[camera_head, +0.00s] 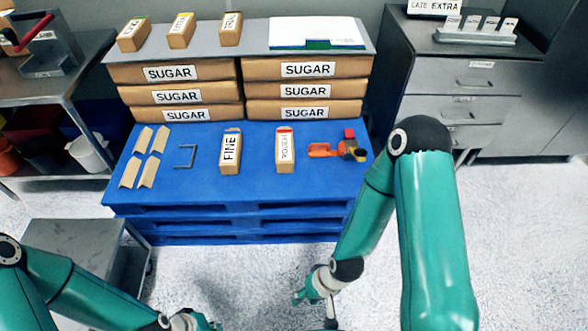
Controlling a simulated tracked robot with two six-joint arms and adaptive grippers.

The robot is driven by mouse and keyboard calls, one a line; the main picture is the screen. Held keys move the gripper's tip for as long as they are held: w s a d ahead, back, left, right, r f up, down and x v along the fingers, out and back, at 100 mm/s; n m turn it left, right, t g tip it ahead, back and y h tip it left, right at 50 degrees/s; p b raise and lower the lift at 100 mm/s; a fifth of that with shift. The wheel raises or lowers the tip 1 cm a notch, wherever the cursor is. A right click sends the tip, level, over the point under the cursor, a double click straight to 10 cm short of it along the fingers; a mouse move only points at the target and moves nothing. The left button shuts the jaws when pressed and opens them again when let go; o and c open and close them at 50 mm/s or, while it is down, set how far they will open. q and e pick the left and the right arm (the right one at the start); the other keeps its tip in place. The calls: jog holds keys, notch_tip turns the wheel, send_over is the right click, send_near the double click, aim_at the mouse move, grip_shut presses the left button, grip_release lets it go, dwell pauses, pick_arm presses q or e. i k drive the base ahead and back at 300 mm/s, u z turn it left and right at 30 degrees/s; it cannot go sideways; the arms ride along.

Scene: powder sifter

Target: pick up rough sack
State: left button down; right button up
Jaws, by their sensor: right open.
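The rough sack (285,150) is a small tan sack with a white label reading ROUGH and a red top edge. It stands on the blue pallet table (255,190), right of the middle. A similar sack labelled FINE (230,152) stands to its left. My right gripper (315,302) is open, low in front of the table and apart from the rough sack; its lower part is near the bottom edge of the picture. My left gripper (198,321) is mostly cut off at the bottom edge, and its fingers cannot be made out.
Stacked SUGAR sacks (172,73) line the back under a grey shelf (250,40). Several thin tan packets (144,140) and a grey wire handle (185,157) lie at the left. Orange and red items (322,150) lie right of the rough sack. Grey drawers (470,80) stand right.

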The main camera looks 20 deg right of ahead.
aim_at(284, 143)
jog(key=z, duration=0.45)
jog(key=k, duration=0.1)
jog(key=u, duration=1)
jog(key=i, duration=1.75)
jog(key=z, duration=0.55)
